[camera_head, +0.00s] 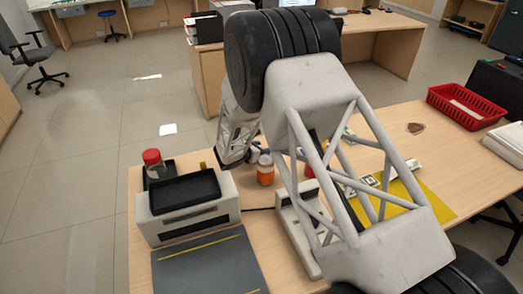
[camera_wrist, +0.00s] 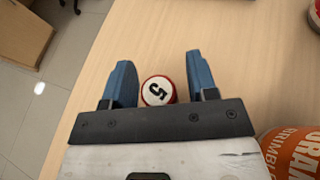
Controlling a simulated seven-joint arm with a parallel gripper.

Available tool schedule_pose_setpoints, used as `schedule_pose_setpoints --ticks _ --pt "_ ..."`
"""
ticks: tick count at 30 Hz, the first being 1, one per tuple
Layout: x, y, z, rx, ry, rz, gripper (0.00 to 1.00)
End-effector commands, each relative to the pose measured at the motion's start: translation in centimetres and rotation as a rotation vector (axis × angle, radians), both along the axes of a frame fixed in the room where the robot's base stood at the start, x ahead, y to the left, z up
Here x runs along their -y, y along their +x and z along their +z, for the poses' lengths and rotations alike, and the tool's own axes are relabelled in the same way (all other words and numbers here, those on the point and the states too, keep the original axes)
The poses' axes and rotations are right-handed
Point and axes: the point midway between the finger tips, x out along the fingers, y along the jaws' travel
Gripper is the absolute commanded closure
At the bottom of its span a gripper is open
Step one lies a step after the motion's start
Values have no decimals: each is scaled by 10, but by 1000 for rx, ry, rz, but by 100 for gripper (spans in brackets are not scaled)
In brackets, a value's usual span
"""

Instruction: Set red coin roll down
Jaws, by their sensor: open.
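The red coin roll (camera_wrist: 158,90) shows end-on in the wrist view, its white end marked with a black 5. It appears to stand upright on the wooden counter. My gripper (camera_wrist: 160,76) is open, with one blue finger on each side of the roll. A small gap shows between the roll and each finger. In the head view I cannot make out the roll; my arm covers much of the middle of the counter.
An orange bottle (camera_head: 265,168) stands close by; its label shows at the wrist view's lower right (camera_wrist: 292,152). A machine with a black tray (camera_head: 185,190) and a red-topped container (camera_head: 152,160) are left. A yellow mat (camera_head: 425,202) and red basket (camera_head: 466,105) are right.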

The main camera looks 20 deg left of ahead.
Motion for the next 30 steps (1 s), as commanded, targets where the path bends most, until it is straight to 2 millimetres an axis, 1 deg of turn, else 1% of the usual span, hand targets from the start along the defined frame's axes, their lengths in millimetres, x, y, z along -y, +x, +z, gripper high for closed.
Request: schedule_pose_setpoints --ticks 8,12,15,21,25,30 --pt "-11 -26 11 0 -1 4 47" --pt "-19 -45 19 0 -1 4 47" --pt "-18 -41 39 2 2 1 47" --pt "-17 -42 67 1 1 1 47" --pt "-17 -41 79 0 -1 1 47" --pt "-17 -41 87 0 -1 1 47"
